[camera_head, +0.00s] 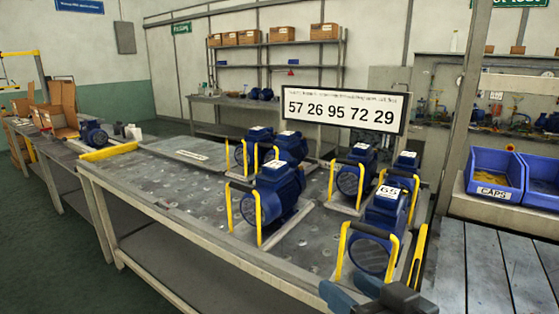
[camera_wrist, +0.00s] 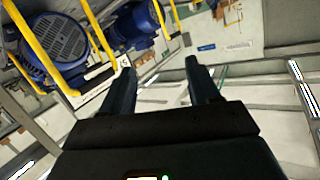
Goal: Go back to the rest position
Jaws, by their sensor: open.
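My gripper (camera_head: 352,292) is at the bottom right of the head view, low in front of the pump table (camera_head: 165,185). Its two dark fingers are apart with nothing between them, as the wrist view also shows (camera_wrist: 159,68). Several blue pumps with yellow handles stand on the table. The nearest, marked 65 (camera_head: 384,211), is just beyond my gripper; another (camera_head: 277,190) stands left of it. In the wrist view, a pump (camera_wrist: 52,45) shows at the upper left, tilted by the camera angle, apart from the fingers.
A sign reading 57 26 95 72 29 (camera_head: 343,106) stands behind the pumps. Blue bins, one marked CAPS (camera_head: 494,172), sit at right above a slatted grey surface (camera_head: 490,265). A post (camera_head: 464,110) rises there. The table's left part is mostly clear; open floor (camera_head: 40,250) lies at left.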

